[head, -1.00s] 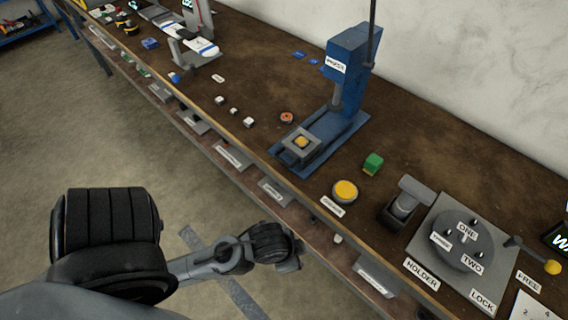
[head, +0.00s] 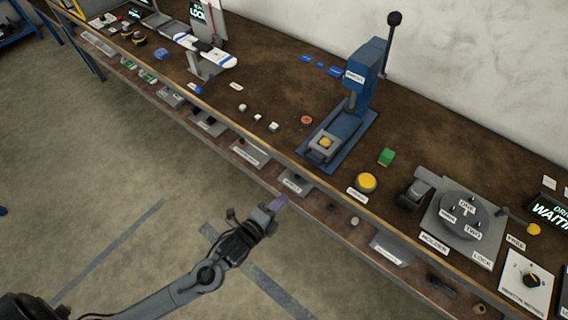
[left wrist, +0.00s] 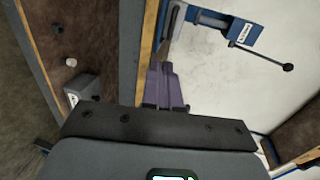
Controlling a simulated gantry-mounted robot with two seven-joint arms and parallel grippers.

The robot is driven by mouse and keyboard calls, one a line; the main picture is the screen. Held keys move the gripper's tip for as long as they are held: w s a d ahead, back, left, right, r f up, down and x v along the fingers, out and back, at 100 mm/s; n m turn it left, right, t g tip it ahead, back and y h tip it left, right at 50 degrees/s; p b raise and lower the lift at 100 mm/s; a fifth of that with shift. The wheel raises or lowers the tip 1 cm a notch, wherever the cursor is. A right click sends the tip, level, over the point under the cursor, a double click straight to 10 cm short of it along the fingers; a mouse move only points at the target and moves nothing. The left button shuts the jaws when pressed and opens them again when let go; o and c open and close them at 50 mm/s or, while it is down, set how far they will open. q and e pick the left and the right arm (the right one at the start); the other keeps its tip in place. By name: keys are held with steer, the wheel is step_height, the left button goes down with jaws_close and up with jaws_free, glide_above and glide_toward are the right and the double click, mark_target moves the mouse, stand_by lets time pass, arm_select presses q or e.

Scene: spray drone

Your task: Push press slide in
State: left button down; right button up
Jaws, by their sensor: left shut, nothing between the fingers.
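The blue press (head: 367,75) stands on the bench in the head view, with its lever up and a black knob on top. Its slide (head: 323,146), a grey block with a yellow piece on it, sits at the front of the blue base, out from under the press head. My left gripper (head: 278,203) is shut and empty, in front of the bench edge and below the press. The left wrist view shows its purple fingers (left wrist: 165,88) together, with the press (left wrist: 240,32) beyond them. My right gripper is not in view.
A grey holder plate (head: 490,249) with a round turntable is farther right. Several small parts lie left of the press. The bench's front edge and labelled lower shelf lie near my left gripper.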

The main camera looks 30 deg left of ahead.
arm_select(q)
steer(key=x, duration=0.5)
steer(key=r+b+x, duration=0.1)
steer(key=x, duration=0.4)
steer(key=r+x, duration=0.1)
steer(key=x, duration=0.3)
steer(key=shift+w+d+f+b, duration=0.1)
steer(key=shift+w+d+b, duration=0.15)
steer(key=shift+w, duration=0.35)
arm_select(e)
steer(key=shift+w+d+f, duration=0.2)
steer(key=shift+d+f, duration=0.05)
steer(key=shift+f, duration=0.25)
